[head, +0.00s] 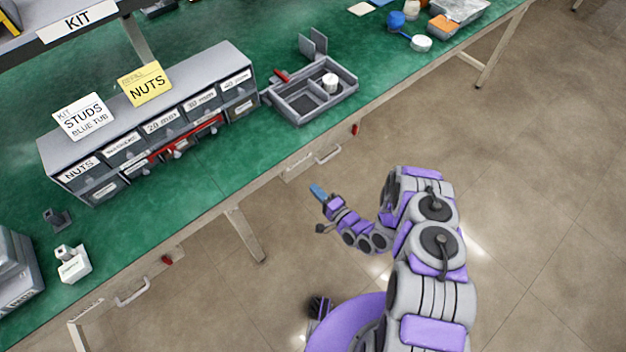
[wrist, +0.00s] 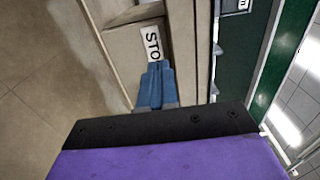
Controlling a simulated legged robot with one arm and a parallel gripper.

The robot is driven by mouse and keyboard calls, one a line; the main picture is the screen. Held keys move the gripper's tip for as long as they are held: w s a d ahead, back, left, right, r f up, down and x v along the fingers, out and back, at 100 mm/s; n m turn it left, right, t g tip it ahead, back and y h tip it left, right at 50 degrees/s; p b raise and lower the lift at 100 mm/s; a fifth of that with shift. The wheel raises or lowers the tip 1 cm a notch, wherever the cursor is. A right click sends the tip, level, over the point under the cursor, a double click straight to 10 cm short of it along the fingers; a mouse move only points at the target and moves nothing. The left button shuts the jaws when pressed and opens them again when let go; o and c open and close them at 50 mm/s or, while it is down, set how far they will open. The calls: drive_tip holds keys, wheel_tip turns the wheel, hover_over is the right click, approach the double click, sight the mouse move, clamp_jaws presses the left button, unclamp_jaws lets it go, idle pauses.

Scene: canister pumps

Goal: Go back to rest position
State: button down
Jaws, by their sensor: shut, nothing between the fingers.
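My gripper (head: 318,191) is at the end of my purple and grey arm, in front of the green workbench (head: 210,178) and below its front edge. Its blue fingers are together with nothing between them. In the wrist view the blue fingers (wrist: 156,84) also show closed, in front of a drawer front with a white label (wrist: 153,45) whose readable letters are "STO". The gripper appears apart from the bench.
A grey drawer cabinet (head: 150,103) with labelled drawers stands on the bench. A divided grey tray (head: 311,108) holds a white round part. Drawer handles (head: 328,154) stick out along the bench front. Bare floor (head: 540,215) lies to the right.

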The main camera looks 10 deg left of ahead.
drive_tip(key=w+d+r+n+g+h, duration=0.1)
drive_tip(key=w+d+r+n+h, duration=0.2)
drive_tip(key=w+d+r+h, duration=0.25)
drive_tip(key=w+d+r+n+g+h, duration=0.1)
drive_tip(key=w+d+r+n+h, duration=0.1)
drive_tip(key=w+d+r, duration=0.4)
drive_tip(key=s+d+r+n+g+h, duration=0.1)
drive_tip(key=s+d+r+g+h, duration=0.15)
drive_tip(key=d+r, duration=0.45)
drive_tip(key=s+d+r+g+h, duration=0.1)
drive_tip(key=s+d+r+h, duration=0.1)
drive_tip(key=d+r+h, duration=0.4)
drive_tip(key=s+d+r+g, duration=0.3)
drive_tip(key=s+r, duration=1)
drive_tip(key=s, duration=0.3)
drive_tip(key=s+a+r+g+y, duration=0.1)
drive_tip(key=s+a+r+g, duration=0.1)
drive_tip(key=s, duration=1)
drive_tip(key=s+a+r+n+g, duration=0.1)
drive_tip(key=s+r, duration=0.4)
drive_tip(key=s, duration=0.8)
drive_tip(key=shift+a+n+g+y, duration=0.3)
drive_tip(key=shift+a+g+y, duration=0.1)
drive_tip(key=shift+g, duration=0.25)
drive_tip(key=shift+d, duration=0.2)
